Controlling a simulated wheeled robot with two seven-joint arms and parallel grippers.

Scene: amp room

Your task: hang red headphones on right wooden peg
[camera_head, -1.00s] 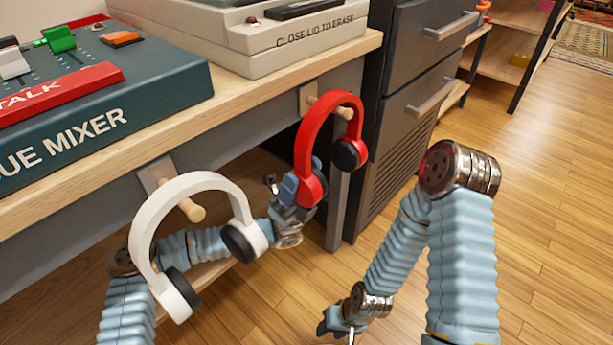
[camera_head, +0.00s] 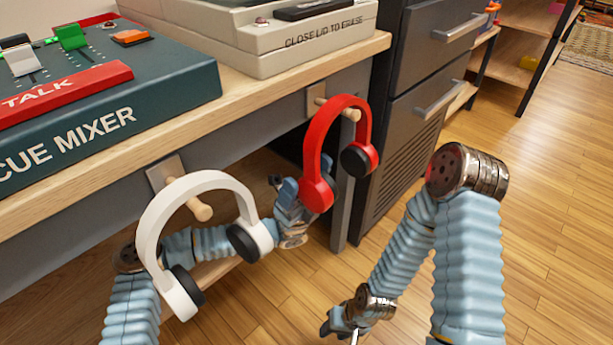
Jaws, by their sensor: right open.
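The red headphones (camera_head: 319,150) are at the right wooden peg (camera_head: 350,113). Their band arches over the peg, whose tip shows inside the arch, and both ear cups hang below. My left gripper (camera_head: 284,187) is just left of and behind the left red cup, under the table edge. The cup partly hides it, so I cannot tell its opening or whether it touches. White headphones (camera_head: 155,225) hang at the left wooden peg (camera_head: 200,212). My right gripper (camera_head: 340,330) is open and empty, low over the floor near the bottom edge.
The wooden table (camera_head: 245,93) carries a cue mixer (camera_head: 130,90) and a beige eraser unit (camera_head: 300,45). A dark drawer cabinet (camera_head: 400,125) stands close right of the red headphones. Shelves (camera_head: 510,60) stand farther back. The wooden floor at right is clear.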

